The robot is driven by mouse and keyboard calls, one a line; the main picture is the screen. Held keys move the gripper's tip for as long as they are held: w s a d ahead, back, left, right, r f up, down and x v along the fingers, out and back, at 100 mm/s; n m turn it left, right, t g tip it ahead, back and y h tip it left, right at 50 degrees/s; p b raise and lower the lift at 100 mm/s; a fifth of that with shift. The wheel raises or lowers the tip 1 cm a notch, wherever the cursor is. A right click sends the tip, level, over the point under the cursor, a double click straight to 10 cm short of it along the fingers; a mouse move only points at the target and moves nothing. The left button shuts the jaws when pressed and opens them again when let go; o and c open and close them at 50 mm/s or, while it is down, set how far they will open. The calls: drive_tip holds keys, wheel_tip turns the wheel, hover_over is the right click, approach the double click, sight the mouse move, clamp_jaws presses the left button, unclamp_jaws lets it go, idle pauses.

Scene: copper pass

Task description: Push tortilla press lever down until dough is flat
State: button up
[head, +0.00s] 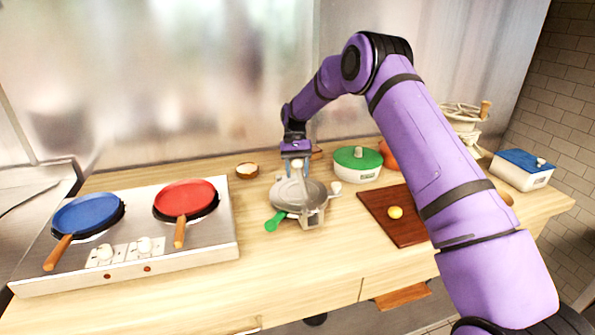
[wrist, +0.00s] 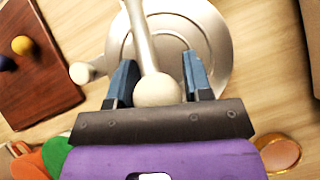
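The tortilla press (head: 312,191) is a pale grey round press on the wooden counter; its ringed disc (wrist: 207,40) fills the upper middle of the wrist view. Its lever (wrist: 141,32) is a pale rod ending in a cream ball knob (wrist: 157,91). My gripper (head: 295,169) is above the press, at the lever's end. In the wrist view my gripper (wrist: 159,78) has one blue finger on each side of the knob. Whether the fingers touch it is unclear. No dough shows on the press.
A small bowl (head: 247,170) sits behind left. A stove (head: 150,233) bears two pans.

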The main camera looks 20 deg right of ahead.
drive_tip(key=shift+o, duration=1.2)
drive_tip(key=v, duration=1.1)
drive_tip(key=shift+f, duration=0.1)
